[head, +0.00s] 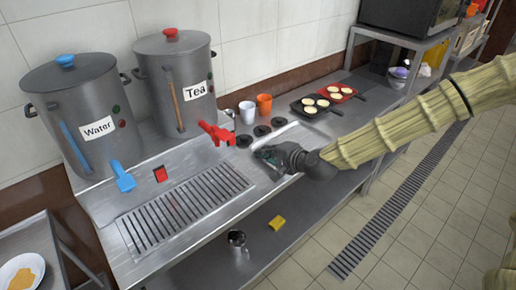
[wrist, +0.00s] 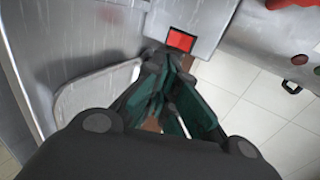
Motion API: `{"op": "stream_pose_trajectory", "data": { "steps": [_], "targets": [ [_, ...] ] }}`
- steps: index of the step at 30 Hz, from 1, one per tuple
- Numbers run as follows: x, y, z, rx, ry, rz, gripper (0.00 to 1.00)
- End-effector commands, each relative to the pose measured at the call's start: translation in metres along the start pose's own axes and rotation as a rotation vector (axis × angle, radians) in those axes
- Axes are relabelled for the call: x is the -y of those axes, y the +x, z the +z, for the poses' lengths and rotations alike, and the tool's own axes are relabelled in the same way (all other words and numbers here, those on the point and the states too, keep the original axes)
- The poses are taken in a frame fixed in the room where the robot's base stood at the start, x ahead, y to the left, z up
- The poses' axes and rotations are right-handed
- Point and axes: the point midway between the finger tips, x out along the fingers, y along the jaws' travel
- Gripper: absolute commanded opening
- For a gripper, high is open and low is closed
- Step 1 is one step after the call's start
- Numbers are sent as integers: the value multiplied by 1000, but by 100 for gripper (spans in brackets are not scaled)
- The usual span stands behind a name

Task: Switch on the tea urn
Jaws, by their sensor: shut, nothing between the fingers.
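The tea urn (head: 177,100) is a tall grey metal cylinder with a red lid knob and a "Tea" label. It stands at the back of the steel counter. Small green and red round buttons (head: 212,83) are on its right side, and a red tap (head: 216,132) juts from its lower front. In the wrist view, a grey curved body with a round red button (wrist: 299,60) and a black handle shows at the upper right. My gripper (head: 266,157) is shut and empty, over the counter to the right of the red tap and apart from the urn.
The water urn (head: 85,115) with a blue tap (head: 122,176) stands to the left. A white cup (head: 247,112), an orange cup (head: 264,104) and pans (head: 318,105) stand behind my gripper.

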Motion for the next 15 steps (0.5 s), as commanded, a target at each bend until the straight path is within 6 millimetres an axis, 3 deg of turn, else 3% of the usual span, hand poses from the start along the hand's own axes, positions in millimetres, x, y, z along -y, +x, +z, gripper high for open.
{"op": "stream_pose_trajectory", "data": {
  "steps": [15],
  "targets": [
    [2, 72, 2, 3, -2, 1, 0]
  ]
}}
